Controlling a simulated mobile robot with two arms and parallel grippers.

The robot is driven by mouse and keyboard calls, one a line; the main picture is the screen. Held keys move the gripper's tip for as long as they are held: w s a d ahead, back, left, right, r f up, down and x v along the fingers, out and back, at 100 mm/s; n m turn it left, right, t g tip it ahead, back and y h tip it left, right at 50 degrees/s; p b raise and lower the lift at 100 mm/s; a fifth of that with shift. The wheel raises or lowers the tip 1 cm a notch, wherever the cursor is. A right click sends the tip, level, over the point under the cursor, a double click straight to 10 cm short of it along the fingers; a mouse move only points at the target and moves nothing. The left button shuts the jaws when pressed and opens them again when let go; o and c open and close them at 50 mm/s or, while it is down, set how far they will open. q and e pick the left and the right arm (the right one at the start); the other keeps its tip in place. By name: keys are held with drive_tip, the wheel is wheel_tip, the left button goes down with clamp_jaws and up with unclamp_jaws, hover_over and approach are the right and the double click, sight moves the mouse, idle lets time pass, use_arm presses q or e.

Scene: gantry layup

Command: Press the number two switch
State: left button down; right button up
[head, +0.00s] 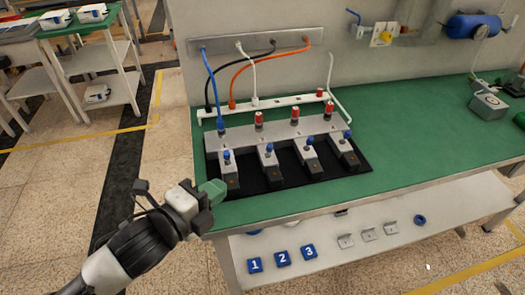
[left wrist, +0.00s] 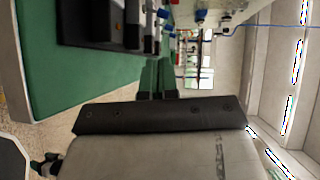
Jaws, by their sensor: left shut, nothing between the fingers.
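A row of several grey switch units (head: 270,167) with blue-topped knobs stands on a black mat (head: 247,179) on the green table. No number can be read on the units, so I cannot tell which is number two. Blue tags numbered 1 (head: 255,265), 2 (head: 283,258) and 3 (head: 309,251) are on the lower shelf. My left gripper (head: 213,190), with green fingers, is shut and empty at the table's front left corner, left of the nearest unit. In the left wrist view its green fingers (left wrist: 157,75) are together, with part of the units at upper left. My right gripper is not in view.
Behind the units runs a white strip (head: 265,106) with red-topped parts and blue, white, black and orange cables up to a wall panel. Grey brackets (head: 368,234) lie on the lower shelf.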

sight(268, 148)
use_arm(q)
drive_tip(key=shift+w, duration=0.1)
drive_tip(key=shift+w+d+f, duration=0.1)
drive_tip(key=shift+w+d, duration=0.1)
drive_tip(key=shift+w, duration=0.1)
drive_tip(key=x, duration=0.4)
drive_tip(key=p+x, duration=0.1)
drive_tip(key=x, duration=0.3)
drive_tip(key=r+x, duration=0.1)
drive_tip(key=x, duration=0.3)
drive_tip(key=shift+d, duration=0.15)
drive_tip(key=shift+w+d, duration=0.3)
drive_tip(key=shift+w, duration=0.2)
drive_tip(key=shift+p, duration=0.35)
